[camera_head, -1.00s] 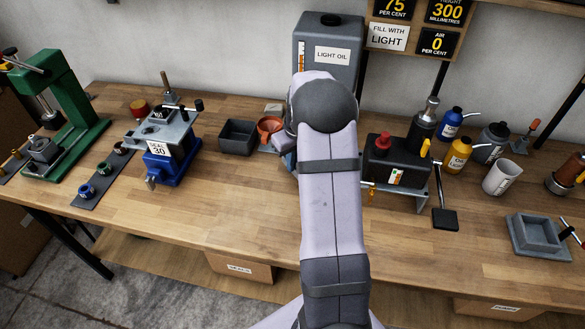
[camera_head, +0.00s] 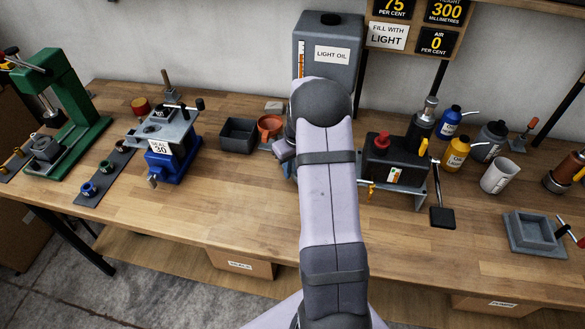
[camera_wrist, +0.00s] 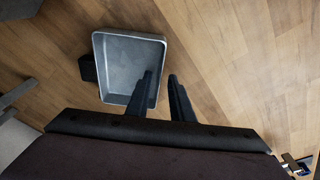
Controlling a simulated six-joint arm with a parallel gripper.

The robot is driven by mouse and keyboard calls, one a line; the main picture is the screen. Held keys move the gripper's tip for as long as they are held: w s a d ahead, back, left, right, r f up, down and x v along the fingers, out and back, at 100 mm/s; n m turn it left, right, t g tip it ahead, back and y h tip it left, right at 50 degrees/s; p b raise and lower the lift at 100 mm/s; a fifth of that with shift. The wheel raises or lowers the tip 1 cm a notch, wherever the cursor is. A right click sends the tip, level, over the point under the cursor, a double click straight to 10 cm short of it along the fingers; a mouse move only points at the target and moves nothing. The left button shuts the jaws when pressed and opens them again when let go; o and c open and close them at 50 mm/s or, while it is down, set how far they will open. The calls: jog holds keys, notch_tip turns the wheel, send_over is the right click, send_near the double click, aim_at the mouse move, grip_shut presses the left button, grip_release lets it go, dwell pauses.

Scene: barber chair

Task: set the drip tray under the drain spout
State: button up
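The grey rectangular tray (camera_wrist: 126,70), with a raised rim, shows in the wrist view and lies on the wood below my gripper. My gripper (camera_wrist: 160,75) is open, its two dark fingers parted. In the picture one finger is over the tray's inside and the other is just outside its right wall. I cannot tell whether either touches it. In the head view my arm hides my fingers and, it seems, this tray. A small orange spout (camera_head: 371,190) hangs at the front left of the dark tester (camera_head: 393,172); I cannot tell whether it is the drain spout.
A dark open box (camera_head: 238,135) and an orange cup (camera_head: 270,127) stand left of my arm. Another grey tray (camera_head: 533,232) sits at the right. The bench front between vise and tester (camera_head: 250,215) is clear.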

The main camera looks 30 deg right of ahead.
jog(key=shift+r, duration=0.1)
notch_tip(320, 180, up, 12)
jog(key=s+b, duration=0.1)
jog(key=b, duration=0.1)
jog(key=shift+s+b, duration=0.4)
jog(key=shift+a, duration=0.1)
jog(key=s+a+f, duration=0.1)
jog(key=s+a, duration=0.6)
jog(key=a, duration=0.2)
jog(key=s+a+f+g, duration=0.1)
jog(key=s+a+f, duration=0.1)
jog(key=s+a, duration=0.5)
jog(key=a, duration=0.3)
jog(key=shift+f, duration=0.15)
jog(key=shift+o, duration=0.4)
jog(key=s+a+f, duration=0.2)
jog(key=s+a, duration=0.1)
jog(key=s, duration=0.4)
jog(key=shift+s+a+f+g, duration=0.2)
jog(key=shift+s+a+g, duration=0.1)
jog(key=shift+g, duration=0.1)
jog(key=shift+d, duration=0.1)
